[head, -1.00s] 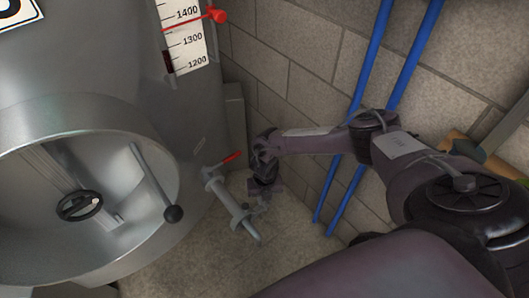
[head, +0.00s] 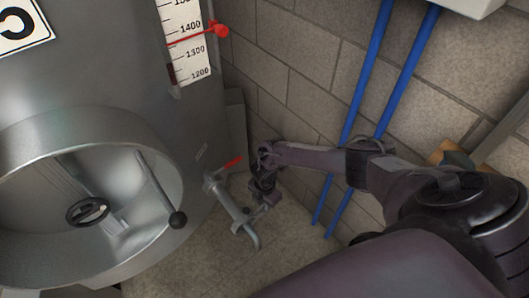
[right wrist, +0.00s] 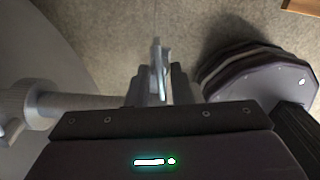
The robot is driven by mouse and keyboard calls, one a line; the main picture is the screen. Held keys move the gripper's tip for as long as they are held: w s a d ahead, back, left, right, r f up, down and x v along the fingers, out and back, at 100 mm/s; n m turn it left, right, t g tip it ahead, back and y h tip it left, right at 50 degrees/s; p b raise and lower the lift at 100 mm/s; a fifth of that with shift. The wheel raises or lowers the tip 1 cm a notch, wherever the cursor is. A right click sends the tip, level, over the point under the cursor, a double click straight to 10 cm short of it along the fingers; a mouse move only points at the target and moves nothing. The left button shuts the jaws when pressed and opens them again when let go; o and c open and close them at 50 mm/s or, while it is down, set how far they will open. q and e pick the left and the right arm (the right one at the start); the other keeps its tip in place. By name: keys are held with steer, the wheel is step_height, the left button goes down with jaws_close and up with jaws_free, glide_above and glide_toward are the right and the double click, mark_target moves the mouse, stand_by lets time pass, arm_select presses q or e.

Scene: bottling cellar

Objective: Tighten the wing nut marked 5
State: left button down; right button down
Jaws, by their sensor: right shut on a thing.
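A grey metal outlet pipe (head: 230,203) with a red lever (head: 233,161) comes out low on the steel tank. My right gripper (head: 262,203) is beside this pipe, on its right. In the right wrist view my right gripper (right wrist: 160,88) is shut on a thin grey metal piece (right wrist: 157,54), which looks like the wing of a wing nut. No number can be read on it. The fingers hide its lower part. A sign (head: 20,26) on the tank shows part of a dark character, cut off by the picture edge. My left gripper is not in view.
The tank's round hatch (head: 60,135) stands at the left, with a black handwheel (head: 87,210) and a ball-ended lever (head: 160,190). Blue pipes (head: 368,85) run down the block wall behind my right arm. Bare floor (head: 190,272) lies below the outlet.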

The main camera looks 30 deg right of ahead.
steer(key=shift+w+d+r+m+p, duration=0.15)
steer(key=shift+m+p, duration=0.15)
steer(key=shift+m, duration=0.6)
steer(key=c, duration=1.3)
jaws_free()
step_height(320, 180, up, 8)
steer(key=shift+f+p, duration=0.2)
steer(key=shift+p, duration=0.65)
